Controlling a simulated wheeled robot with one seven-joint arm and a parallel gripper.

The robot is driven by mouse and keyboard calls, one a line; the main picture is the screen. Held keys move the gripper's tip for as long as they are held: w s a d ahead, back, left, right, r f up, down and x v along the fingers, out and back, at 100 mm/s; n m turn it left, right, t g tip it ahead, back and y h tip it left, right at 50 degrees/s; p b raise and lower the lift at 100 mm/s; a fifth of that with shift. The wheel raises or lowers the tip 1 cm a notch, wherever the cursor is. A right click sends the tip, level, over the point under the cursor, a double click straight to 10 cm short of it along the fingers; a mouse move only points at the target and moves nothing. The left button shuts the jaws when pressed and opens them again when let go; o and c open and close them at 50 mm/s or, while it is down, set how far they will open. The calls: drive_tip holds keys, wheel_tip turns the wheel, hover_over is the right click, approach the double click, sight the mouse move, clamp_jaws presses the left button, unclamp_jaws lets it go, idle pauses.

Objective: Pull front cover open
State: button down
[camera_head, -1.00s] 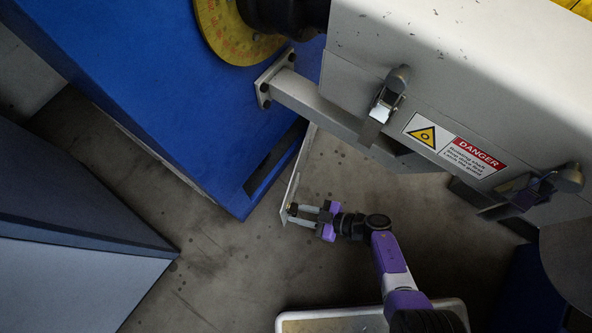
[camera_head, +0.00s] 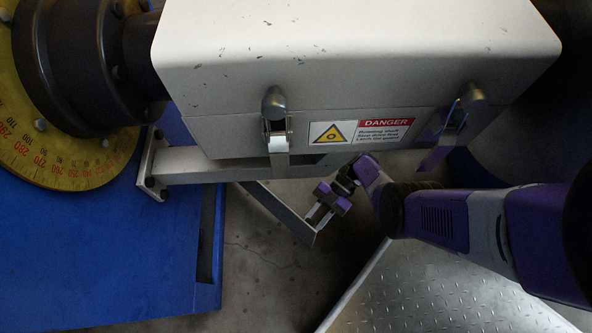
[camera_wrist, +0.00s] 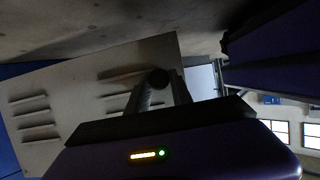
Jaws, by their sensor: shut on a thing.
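The front cover is a light grey panel with louvre slots, filling the left of the wrist view (camera_wrist: 85,95). In the head view its top edge (camera_head: 275,211) shows as a thin strip, swung out at an angle from the blue cabinet (camera_head: 110,255). My gripper (camera_head: 314,219) is at the outer end of the cover. In the wrist view my gripper's two fingers (camera_wrist: 160,88) are closed around a small dark round knob (camera_wrist: 159,77) on the cover. The cover's lower part is hidden in the head view.
A grey guard box (camera_head: 340,70) with latches (camera_head: 276,125) and a danger label (camera_head: 361,131) overhangs the cover and my arm. A yellow graduated disc (camera_head: 50,165) is at left. Bare floor (camera_head: 265,275) lies between the cabinet and a metal tread-plate surface (camera_head: 430,290).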

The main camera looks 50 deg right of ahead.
drive_tip(key=shift+d+n+g, duration=0.3)
drive_tip(key=shift+d, duration=0.4)
drive_tip(key=c, duration=1.1)
unclamp_jaws()
drive_tip(key=shift+c, duration=0.2)
drive_tip(key=shift+w, duration=0.1)
